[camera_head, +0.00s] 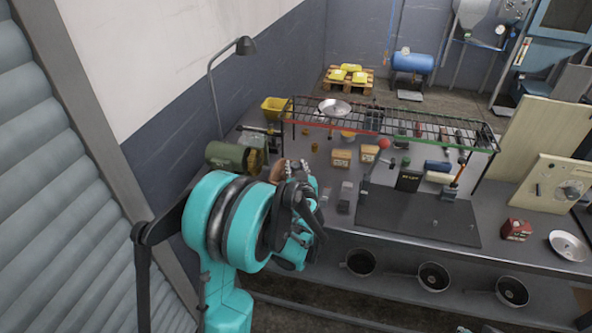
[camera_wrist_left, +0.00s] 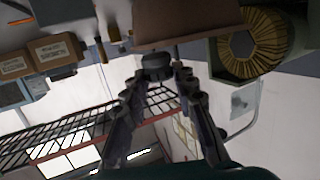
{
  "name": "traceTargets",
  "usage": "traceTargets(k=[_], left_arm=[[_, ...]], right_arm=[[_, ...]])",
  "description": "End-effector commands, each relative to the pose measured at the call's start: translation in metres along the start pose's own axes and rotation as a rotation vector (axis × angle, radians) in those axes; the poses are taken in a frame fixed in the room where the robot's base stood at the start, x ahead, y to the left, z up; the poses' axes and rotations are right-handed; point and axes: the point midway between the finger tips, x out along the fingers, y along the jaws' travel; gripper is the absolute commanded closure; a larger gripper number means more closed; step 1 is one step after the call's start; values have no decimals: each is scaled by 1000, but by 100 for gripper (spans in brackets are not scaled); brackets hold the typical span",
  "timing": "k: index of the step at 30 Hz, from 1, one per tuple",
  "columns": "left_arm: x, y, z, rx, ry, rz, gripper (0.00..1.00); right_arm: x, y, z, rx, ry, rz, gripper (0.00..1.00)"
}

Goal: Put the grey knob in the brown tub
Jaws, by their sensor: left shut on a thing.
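My left gripper (camera_head: 297,168) is over the left part of the grey workbench, beside the brown tub (camera_head: 278,170). The tub is mostly hidden behind my arm in the head view. In the left wrist view, my left gripper (camera_wrist_left: 158,86) is shut on the dark grey knob (camera_wrist_left: 156,66), held at the fingertips. The brown tub (camera_wrist_left: 188,22) shows just above the knob in that picture, very close to it. I cannot tell whether they touch. The knob cannot be made out in the head view. My right gripper is not in view.
A green motor (camera_head: 226,156) stands left of the tub. A wire rack (camera_head: 440,138) spans the back of the bench. Small cartons (camera_head: 341,158) stand right of the gripper. A dark mat (camera_head: 415,217) covers the front middle. A red box (camera_head: 516,230) is at the right.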

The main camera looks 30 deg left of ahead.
Motion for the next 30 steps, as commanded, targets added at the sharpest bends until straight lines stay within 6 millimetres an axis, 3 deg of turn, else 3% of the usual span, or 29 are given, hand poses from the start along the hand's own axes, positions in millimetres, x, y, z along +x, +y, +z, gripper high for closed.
traceTargets(k=[14, 15, 17, 30], left_arm=[[2, 0, 8, 0, 0, 0, 100], [2, 0, 8, 0, 0, 0, 68], [1, 0, 7, 0, 0, 0, 52], [-1, 0, -2, 0, 0, 0, 52]], right_arm=[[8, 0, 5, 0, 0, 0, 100], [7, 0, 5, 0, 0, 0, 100], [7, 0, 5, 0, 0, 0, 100], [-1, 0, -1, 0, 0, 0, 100]])
